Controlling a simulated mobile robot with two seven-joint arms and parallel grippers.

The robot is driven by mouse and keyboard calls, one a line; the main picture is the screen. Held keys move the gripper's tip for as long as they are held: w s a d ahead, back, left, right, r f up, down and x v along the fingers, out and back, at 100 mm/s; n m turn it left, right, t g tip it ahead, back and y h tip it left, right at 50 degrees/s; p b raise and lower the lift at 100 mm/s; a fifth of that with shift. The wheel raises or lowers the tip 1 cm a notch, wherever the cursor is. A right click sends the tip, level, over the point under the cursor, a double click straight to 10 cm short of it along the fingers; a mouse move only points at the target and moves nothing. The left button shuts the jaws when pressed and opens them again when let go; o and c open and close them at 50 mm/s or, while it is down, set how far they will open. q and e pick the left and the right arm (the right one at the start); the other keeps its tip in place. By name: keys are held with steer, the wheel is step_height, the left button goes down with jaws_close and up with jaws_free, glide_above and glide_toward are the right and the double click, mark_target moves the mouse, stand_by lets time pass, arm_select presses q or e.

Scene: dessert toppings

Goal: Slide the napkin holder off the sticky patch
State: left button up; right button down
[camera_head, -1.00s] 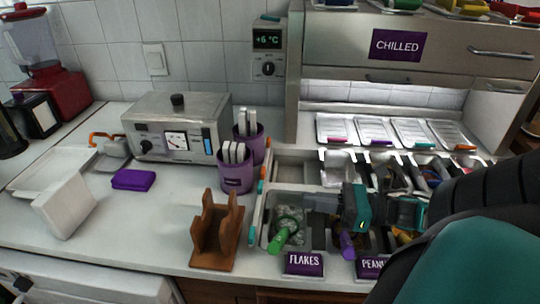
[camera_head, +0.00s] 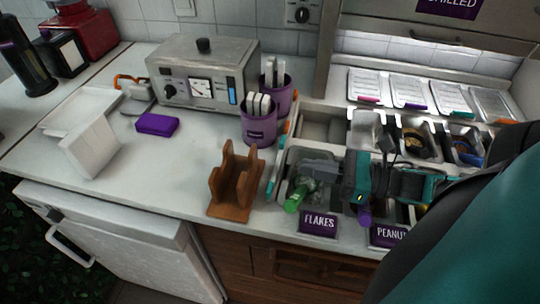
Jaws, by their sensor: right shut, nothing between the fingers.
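A black holder with a white front (camera_head: 62,54), which looks like the napkin holder, stands upright on the counter at the far left, beside the red blender. I cannot make out a sticky patch; any under the holder is hidden. My right gripper (camera_head: 306,168) is shut and empty over the flakes bin at the right, far from the holder. A green-handled scoop (camera_head: 296,198) lies in that bin just below it. My left gripper is not in view.
A tall black object (camera_head: 25,55) flanks the holder.

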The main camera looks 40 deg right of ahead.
mark_target(255, 157)
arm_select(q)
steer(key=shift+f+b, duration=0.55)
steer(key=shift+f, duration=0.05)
arm_select(e)
steer(key=x, duration=0.9)
steer(key=shift+w, duration=0.1)
